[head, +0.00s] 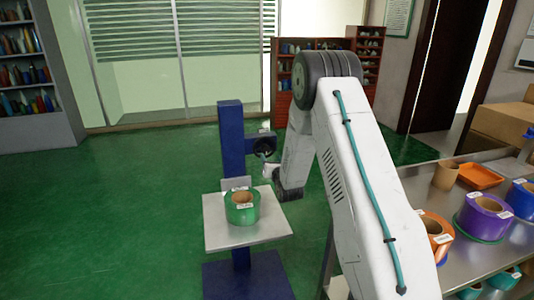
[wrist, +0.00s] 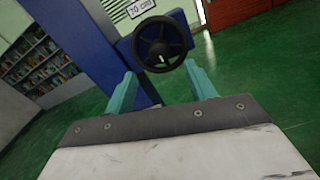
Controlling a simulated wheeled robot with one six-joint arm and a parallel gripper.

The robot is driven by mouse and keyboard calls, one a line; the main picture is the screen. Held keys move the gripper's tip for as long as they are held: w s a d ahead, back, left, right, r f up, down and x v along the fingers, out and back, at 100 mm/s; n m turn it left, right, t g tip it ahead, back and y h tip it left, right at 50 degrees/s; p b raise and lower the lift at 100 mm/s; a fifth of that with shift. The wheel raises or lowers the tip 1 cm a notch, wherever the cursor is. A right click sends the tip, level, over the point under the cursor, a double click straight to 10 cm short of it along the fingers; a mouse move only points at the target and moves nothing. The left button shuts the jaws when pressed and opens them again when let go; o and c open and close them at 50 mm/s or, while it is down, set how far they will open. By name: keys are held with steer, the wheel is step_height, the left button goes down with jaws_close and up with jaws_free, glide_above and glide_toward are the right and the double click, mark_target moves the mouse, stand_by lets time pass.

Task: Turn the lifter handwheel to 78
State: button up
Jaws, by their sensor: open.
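The lifter (head: 232,140) is a blue column with a pale platform (head: 222,236) low on its front. Its black handwheel (head: 264,143) sticks out on the column's right side. In the wrist view the handwheel (wrist: 163,43) faces me, a dark rim with spokes and a small white mark near the bottom. A white label (wrist: 141,7) above it seems to read 70 cm, though it is small and tilted. My gripper (wrist: 160,70) has its two teal fingers spread apart, below and either side of the wheel, with nothing between them. In the head view my arm partly hides the gripper.
A green roll (head: 241,214) stands on the platform. A metal table (head: 420,190) at the right holds purple, orange and blue rolls and an orange tray (head: 480,176). Shelves (head: 35,75) stand at the back left. The green floor left of the lifter is clear.

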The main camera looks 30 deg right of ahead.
mark_target(267, 151)
steer(key=x, duration=0.7)
steer(key=shift+w, duration=0.2)
steer(key=shift+c, duration=0.2)
steer(key=c, duration=0.9)
